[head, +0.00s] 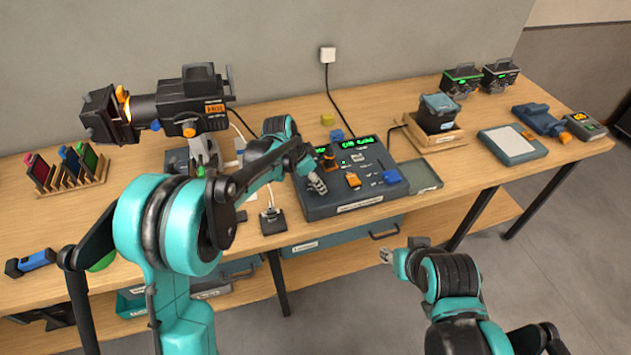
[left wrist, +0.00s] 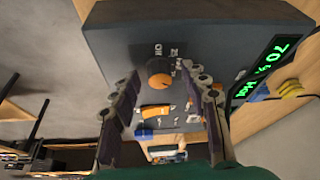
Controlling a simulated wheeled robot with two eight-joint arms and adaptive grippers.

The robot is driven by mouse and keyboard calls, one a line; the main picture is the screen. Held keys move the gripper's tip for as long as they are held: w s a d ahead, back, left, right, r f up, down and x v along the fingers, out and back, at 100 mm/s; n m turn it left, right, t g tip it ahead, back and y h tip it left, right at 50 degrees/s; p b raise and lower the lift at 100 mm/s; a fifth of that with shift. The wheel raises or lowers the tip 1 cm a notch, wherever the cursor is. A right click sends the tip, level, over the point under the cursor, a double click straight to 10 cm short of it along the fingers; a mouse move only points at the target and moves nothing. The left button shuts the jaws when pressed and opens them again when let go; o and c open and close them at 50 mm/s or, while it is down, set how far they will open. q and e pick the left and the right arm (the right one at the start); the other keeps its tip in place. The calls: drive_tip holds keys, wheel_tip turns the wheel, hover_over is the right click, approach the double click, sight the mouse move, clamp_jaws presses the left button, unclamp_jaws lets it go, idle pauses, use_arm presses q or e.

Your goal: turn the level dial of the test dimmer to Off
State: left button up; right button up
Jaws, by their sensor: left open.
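The test dimmer is a dark grey console (head: 325,208) on the bench, with green displays along its back. In the left wrist view its level dial (left wrist: 160,74), black and orange, stands on the panel beside printed labels, one seeming to read Off. I cannot tell exactly where its pointer aims. A green display (left wrist: 265,70) seems to read 70 % Hot. My left gripper (head: 317,184) is over the console's left part. It is open, its fingers on either side of the dial in the wrist view (left wrist: 167,88); contact cannot be told. My right gripper (head: 386,256) is in front of the bench, away from the console.
An orange control (head: 352,180) and a blue one (head: 391,176) are to the right of the dial. A spotlight (head: 165,108) stands at the left. A wooden tray with a dark box (head: 437,113) and a grey pad (head: 510,146) are to the right.

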use_arm(q)
clamp_jaws()
